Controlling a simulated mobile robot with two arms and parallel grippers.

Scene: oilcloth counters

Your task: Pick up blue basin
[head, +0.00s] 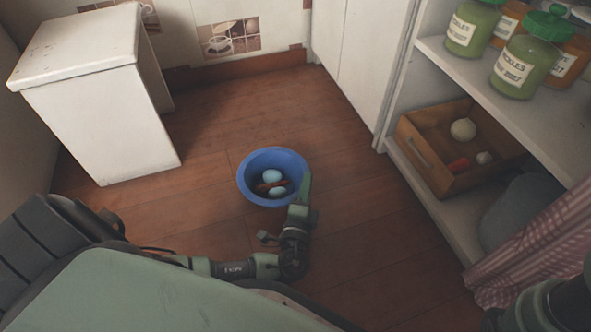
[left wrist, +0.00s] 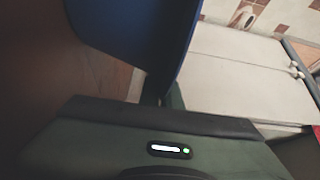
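The blue basin (head: 250,183) stands upright on the wooden floor in the middle of the head view. It holds pale blue rounded items (head: 272,176) and a reddish-brown piece. My left gripper (head: 304,190) is at the basin's near right rim, with a green finger pointing up beside or over it. In the left wrist view the basin's blue wall (left wrist: 135,25) fills the upper middle, very close to the fingertips (left wrist: 163,98). Whether the fingers are closed on the rim is not clear. My right gripper is out of view; only part of that arm shows at the lower right.
A white cabinet (head: 95,90) stands at the left. At the right, a shelf unit (head: 475,75) holds green jars (head: 523,66) and a wooden crate (head: 425,155) with small items. A striped cloth (head: 530,245) hangs at the lower right. Floor around the basin is clear.

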